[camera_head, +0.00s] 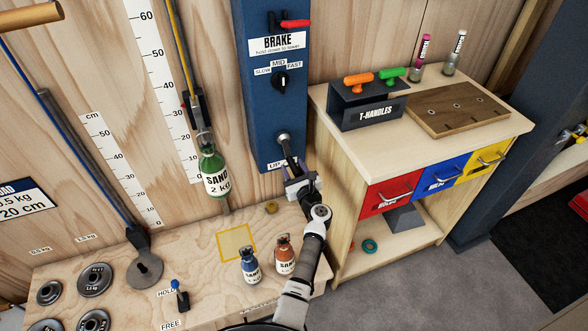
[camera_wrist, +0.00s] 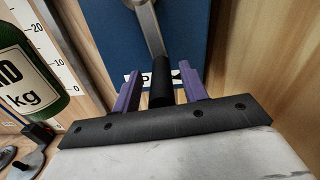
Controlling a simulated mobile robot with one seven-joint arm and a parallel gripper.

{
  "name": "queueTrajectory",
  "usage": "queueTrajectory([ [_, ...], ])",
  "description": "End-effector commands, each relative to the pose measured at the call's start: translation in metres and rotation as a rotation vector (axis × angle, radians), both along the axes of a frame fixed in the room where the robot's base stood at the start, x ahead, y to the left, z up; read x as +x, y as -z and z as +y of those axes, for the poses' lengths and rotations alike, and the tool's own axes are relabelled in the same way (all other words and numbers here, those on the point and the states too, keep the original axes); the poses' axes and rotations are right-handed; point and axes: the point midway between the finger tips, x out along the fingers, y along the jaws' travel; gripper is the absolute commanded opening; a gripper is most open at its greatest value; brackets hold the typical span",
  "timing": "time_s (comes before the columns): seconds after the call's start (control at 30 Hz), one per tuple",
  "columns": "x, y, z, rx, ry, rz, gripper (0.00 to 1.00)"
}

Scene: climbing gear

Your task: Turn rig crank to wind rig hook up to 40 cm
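The rig crank (camera_head: 284,142) is on the lower part of the blue column, with a metal arm and a black handle. In the wrist view the crank arm (camera_wrist: 148,25) runs down to the black handle (camera_wrist: 161,84). My gripper (camera_head: 294,172) is at the handle. Its purple fingers (camera_wrist: 158,88) stand on either side of the handle, with narrow gaps visible, so it looks open. The rig hook (camera_head: 203,140) hangs on a yellow rope and carries a green 2 kg sand bottle (camera_head: 212,172). The cm scale (camera_head: 160,70) is behind it; the exact hook height is unclear.
A red brake lever (camera_head: 293,23) and a speed knob (camera_head: 281,81) are higher on the column. Blue (camera_head: 250,266) and orange (camera_head: 284,254) sand bottles stand on the bench below. A drawer cabinet (camera_head: 420,165) is close on the right. Weight plates (camera_head: 95,280) lie at left.

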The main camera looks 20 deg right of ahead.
Motion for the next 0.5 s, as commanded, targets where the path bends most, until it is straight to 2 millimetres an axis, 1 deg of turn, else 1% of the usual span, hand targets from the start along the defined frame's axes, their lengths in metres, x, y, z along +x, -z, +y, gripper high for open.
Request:
queueTrajectory([
  [0.17,-0.001,-0.001,-0.001,0.000,0.002,-0.001,0.43],
  [0.27,-0.008,0.000,-0.001,-0.001,0.003,-0.001,0.43],
  [0.37,-0.022,0.001,-0.002,-0.002,0.003,0.000,0.43],
  [0.5,-0.051,0.002,-0.003,-0.002,0.003,0.002,0.43],
])
